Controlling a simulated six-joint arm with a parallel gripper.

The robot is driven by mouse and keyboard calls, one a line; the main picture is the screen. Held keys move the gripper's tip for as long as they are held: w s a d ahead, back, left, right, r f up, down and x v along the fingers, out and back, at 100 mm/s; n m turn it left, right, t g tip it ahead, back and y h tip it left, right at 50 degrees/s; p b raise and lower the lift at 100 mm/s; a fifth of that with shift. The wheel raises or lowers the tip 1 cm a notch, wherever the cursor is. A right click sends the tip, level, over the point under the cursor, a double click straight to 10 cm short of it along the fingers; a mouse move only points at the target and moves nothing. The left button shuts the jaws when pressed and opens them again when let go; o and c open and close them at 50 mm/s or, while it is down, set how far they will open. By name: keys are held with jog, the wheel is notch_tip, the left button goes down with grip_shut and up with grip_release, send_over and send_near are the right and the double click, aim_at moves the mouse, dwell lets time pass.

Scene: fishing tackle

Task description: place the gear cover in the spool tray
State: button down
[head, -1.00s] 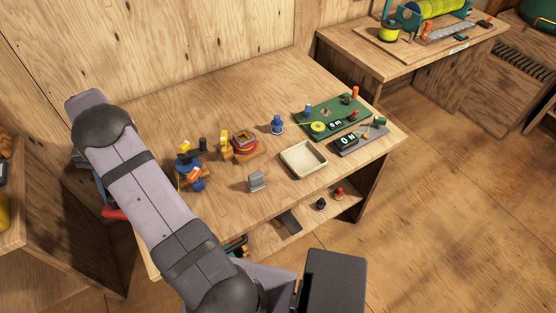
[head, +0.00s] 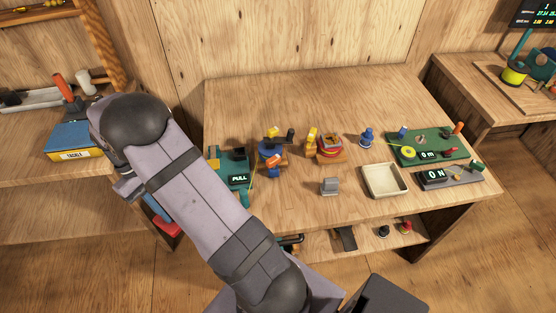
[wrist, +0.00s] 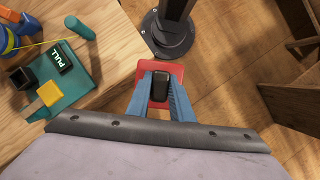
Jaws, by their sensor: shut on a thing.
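The gear cover seems to be the red square plate with a black knob (wrist: 160,66) in the wrist view. My gripper (wrist: 160,88) has its blue fingers closed on the knob, and the plate shows beyond the fingertips. The red plate also shows in part in the head view (head: 166,229), behind my arm, low beside the bench's left edge. The spool tray appears to be the empty, shallow cream tray (head: 385,194) near the bench's front right.
On the bench (head: 310,95) stand a green PULL unit (head: 238,179), a blue reel (head: 271,152), a spool stand (head: 330,150), a grey block (head: 329,187) and a green board (head: 440,146). A black post (wrist: 170,35) rises near the held plate.

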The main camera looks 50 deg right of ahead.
jog(key=s+d+n, duration=0.2)
jog(key=d, duration=0.9)
jog(key=s+d+r+n+h, duration=0.1)
jog(key=s+d, duration=0.2)
jog(key=d, duration=0.8)
jog(key=s+d+r+n+h+b, duration=0.1)
jog(key=s+d+n, duration=0.1)
jog(key=d, duration=0.9)
jog(key=shift+s+d+n+t, duration=0.1)
jog(key=shift+s+n+t, duration=0.2)
jog(key=shift+s, duration=0.35)
jog(key=s+d+n+h+b, duration=0.1)
jog(key=s+d+n, duration=0.2)
jog(key=s+d, duration=1)
jog(key=n+t+h+b, duration=0.1)
jog(key=n+t+b, duration=0.1)
jog(key=n+b, duration=0.15)
send_over(383, 181)
jog(key=f, duration=0.1)
jog(key=shift+n, duration=0.45)
jog(key=shift+f+p, duration=1.15)
jog(key=shift+f, duration=3.95)
